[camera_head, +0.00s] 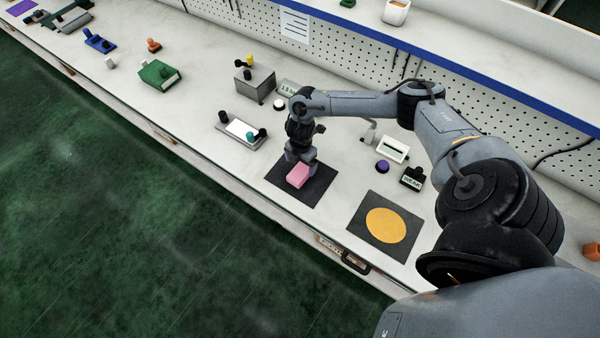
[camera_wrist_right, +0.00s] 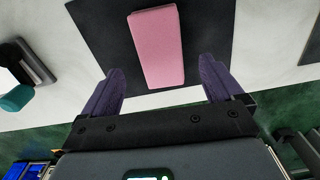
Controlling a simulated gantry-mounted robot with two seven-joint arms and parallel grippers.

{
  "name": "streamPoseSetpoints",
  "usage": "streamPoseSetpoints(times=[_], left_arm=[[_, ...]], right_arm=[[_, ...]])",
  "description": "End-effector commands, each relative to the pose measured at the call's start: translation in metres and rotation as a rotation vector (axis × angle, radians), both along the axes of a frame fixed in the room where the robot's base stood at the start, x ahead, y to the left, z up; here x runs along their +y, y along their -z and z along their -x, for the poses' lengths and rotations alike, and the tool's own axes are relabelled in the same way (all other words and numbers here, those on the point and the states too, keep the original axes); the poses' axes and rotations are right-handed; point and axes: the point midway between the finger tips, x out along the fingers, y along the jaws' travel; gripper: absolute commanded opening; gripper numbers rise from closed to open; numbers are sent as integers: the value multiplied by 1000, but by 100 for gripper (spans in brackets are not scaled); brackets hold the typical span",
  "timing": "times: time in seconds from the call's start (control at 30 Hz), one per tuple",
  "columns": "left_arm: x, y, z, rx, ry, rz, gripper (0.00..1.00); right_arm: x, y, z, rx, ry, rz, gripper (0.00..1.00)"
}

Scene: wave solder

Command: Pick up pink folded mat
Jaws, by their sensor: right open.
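The pink folded mat (camera_head: 298,176) is a small block-like piece lying on a dark square mat (camera_head: 314,194) near the bench's front edge. In the right wrist view the pink folded mat (camera_wrist_right: 156,47) lies ahead of the fingers, roughly between their lines. My right gripper (camera_head: 300,160) is directly above and beside it in the head view. In the right wrist view my right gripper (camera_wrist_right: 164,90) is open, with its two purple-grey fingers apart and nothing between the tips. My left gripper is in neither view.
A dark square with an orange disc (camera_head: 385,224) lies to the right. A small tray with knobs (camera_head: 242,130) is to the left. A purple knob (camera_head: 382,166), a white box (camera_head: 394,149) and a labelled block (camera_head: 412,178) stand behind. A pegboard (camera_head: 370,57) bounds the back.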

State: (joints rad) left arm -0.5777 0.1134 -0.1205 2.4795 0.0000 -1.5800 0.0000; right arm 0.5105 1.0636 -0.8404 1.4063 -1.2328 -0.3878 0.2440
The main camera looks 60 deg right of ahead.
Motion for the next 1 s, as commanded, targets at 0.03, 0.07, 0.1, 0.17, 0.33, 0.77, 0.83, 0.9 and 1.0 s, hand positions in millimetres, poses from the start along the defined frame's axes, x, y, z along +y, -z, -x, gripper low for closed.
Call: streamPoseSetpoints(times=[0.03,0.07,0.1,0.17,0.33,0.77,0.83,0.9,1.0], left_arm=[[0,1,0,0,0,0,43],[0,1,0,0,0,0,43],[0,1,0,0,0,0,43],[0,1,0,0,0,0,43],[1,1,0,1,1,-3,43],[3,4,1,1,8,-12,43],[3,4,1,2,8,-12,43],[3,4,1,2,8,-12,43],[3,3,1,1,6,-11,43]], right_arm=[[0,3,0,1,-1,0,94],[1,5,0,0,-1,0,94],[1,6,0,0,0,0,94],[0,9,0,0,0,0,94],[-1,27,2,2,1,0,94],[-1,58,2,-1,-1,0,94],[-1,58,2,-1,-1,0,94],[-1,58,2,-1,-1,0,92],[-1,58,2,-1,-1,0,77]])
